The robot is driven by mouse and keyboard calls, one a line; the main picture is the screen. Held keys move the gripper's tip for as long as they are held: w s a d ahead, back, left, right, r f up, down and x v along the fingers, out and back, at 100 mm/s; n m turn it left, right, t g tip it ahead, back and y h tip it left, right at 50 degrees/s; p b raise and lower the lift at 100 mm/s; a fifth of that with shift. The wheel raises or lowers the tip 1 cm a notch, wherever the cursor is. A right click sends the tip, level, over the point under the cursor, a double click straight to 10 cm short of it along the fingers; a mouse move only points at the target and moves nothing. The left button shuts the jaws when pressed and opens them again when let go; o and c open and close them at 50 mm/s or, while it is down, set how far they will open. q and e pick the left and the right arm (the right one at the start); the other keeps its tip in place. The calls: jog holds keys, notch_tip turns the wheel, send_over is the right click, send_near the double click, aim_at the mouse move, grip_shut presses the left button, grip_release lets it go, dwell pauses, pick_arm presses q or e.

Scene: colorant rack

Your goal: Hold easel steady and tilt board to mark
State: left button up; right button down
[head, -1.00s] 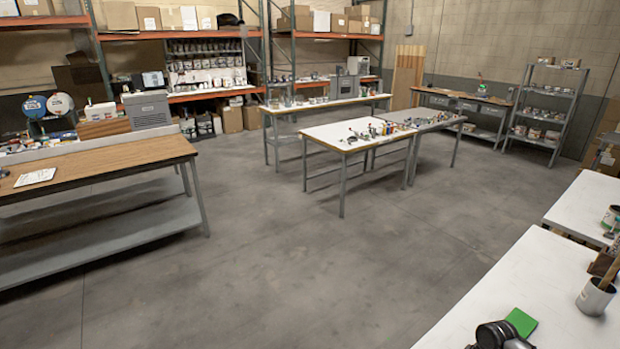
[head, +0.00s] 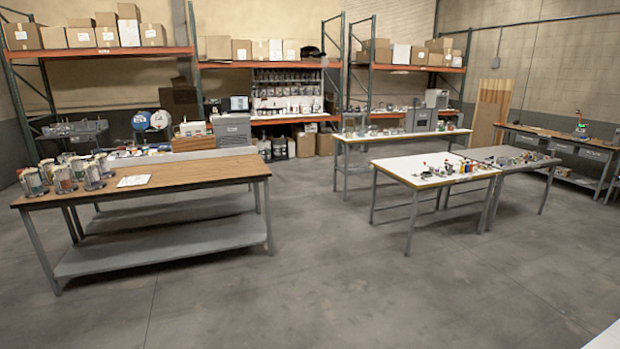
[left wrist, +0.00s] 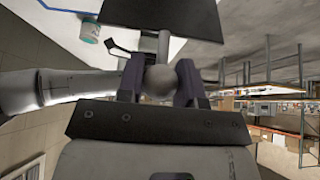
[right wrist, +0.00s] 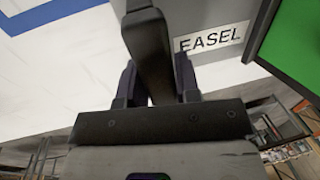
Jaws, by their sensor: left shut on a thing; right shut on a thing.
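My left gripper (left wrist: 159,74) is shut on a grey round knob (left wrist: 160,84) in the left wrist view. A grey rod (left wrist: 163,47) rises behind the knob toward a dark flat panel (left wrist: 160,12); whether this is the task's board I cannot tell. In the right wrist view, my right gripper (right wrist: 154,72) is shut on a dark upright bar (right wrist: 148,42). Beside the bar is a grey surface with a white "EASEL" label (right wrist: 212,39). A green panel in a black frame (right wrist: 299,35) is at the upper right. The head view shows neither gripper nor the easel.
A teal-and-white cup (left wrist: 90,27) stands on a white surface in the left wrist view. The head view shows a wooden-topped bench (head: 215,171) at left, a white table (head: 400,168) at right, and open floor between. A white table corner (head: 608,339) shows at lower right.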

dwell(0.3)
pick_arm(q)
jog(key=shift+s+a+f, duration=0.15)
jog(key=shift+s+a, duration=0.05)
jog(key=shift+a, duration=0.3)
jog(key=shift+s+a+f, duration=0.15)
jog(key=shift+a, duration=0.3)
jog(key=shift+a+f, duration=0.1)
jog(key=shift+a, duration=0.1)
jog(key=shift+s+a+f, duration=0.15)
jog(key=shift+a, duration=0.25)
jog(key=shift+s+a+f, duration=0.15)
jog(key=shift+a, duration=0.3)
jog(key=shift+s+a+f, duration=0.2)
jog(key=shift+a, duration=0.2)
jog(key=shift+s+a+f, duration=0.15)
jog(key=shift+a, duration=0.2)
